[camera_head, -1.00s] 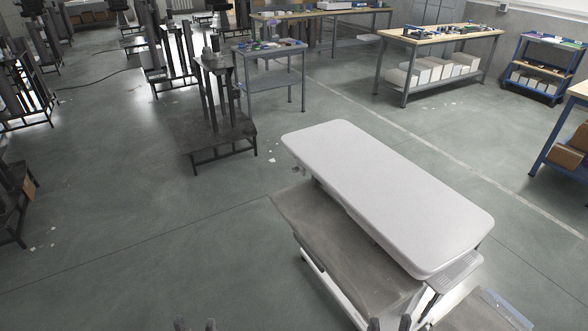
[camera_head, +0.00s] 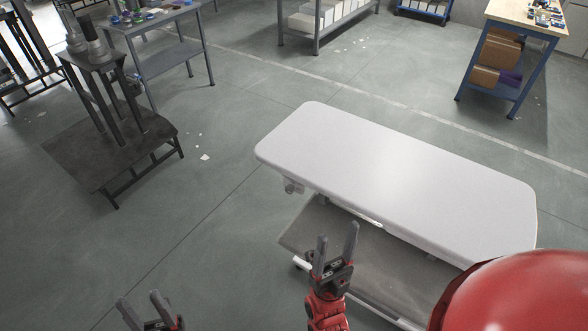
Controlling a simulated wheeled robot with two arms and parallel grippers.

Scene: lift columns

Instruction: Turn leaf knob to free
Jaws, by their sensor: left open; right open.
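A white-topped table (camera_head: 400,178) with rounded corners stands in the middle right of the head view, above a grey lower deck (camera_head: 325,232). A small grey knob-like part (camera_head: 292,186) shows under the left end of the top; its exact shape and setting are too small to tell. My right gripper (camera_head: 336,238) is open and empty, with fingers pointing up, in front of the table's near side and below right of the knob-like part. My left gripper (camera_head: 139,298) is open and empty at the bottom left, over bare floor and well apart from the table.
A dark stand with columns (camera_head: 112,135) is at the left. A grey bench (camera_head: 165,60) stands behind it, and a blue-legged workbench (camera_head: 510,70) is at the back right. The floor (camera_head: 200,215) between the dark stand and the table is clear.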

